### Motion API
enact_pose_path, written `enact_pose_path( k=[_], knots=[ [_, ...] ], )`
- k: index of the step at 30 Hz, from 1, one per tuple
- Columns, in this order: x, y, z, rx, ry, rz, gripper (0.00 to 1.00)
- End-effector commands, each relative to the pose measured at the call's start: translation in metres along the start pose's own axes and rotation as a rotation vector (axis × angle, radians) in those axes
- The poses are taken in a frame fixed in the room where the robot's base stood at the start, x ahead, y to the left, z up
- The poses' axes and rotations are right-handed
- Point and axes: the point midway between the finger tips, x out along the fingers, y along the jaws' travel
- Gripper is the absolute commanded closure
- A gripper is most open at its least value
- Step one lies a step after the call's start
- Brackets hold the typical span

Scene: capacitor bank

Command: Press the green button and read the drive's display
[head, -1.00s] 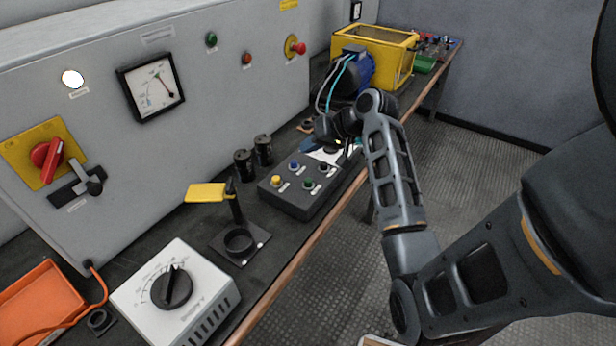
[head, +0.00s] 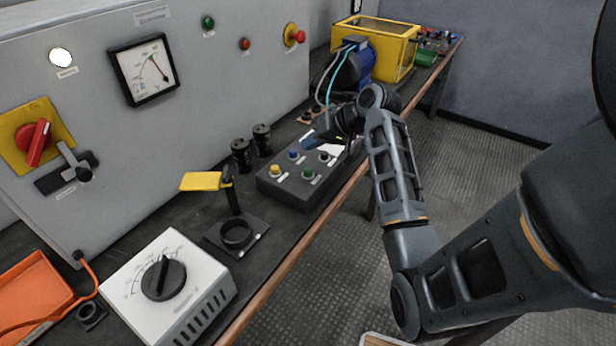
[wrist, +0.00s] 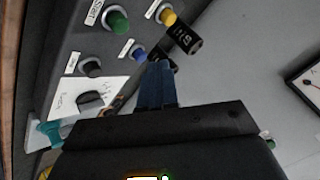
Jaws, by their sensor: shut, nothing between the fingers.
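The green button (head: 308,174) is on the sloping top of a dark control box (head: 284,190), beside yellow, blue and black buttons. In the wrist view the green button (wrist: 117,21) is at the top, beside a label that appears to read "Start". My gripper (head: 306,139) is over the back part of the box. In the wrist view my gripper (wrist: 158,66) is shut and empty, its blue fingertips pointing near the blue button (wrist: 138,53) and apart from the green one. I cannot make out a drive display in either view.
A yellow flap on a stand (head: 201,181) and a white dial box (head: 170,287) are in front. Two black cylinders (head: 241,155) stand behind the control box. A grey cabinet (head: 100,120) backs the bench; a blue motor (head: 355,70) and yellow cage (head: 388,62) are farther along.

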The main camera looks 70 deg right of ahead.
Motion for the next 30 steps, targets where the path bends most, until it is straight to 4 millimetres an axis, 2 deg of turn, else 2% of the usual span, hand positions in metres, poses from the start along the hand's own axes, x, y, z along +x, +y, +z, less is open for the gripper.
enact_pose_path(
  k=[1,3,12,30],
  knots=[
    [0.009,0.007,0.007,0.0,0.001,0.0,1.0],
    [0.015,0.012,0.011,0.001,0.001,0.001,1.0],
    [0.033,0.024,0.024,0.0,-0.001,0.0,1.0],
    [0.034,0.025,0.025,0.0,0.0,0.0,1.0]
  ],
)
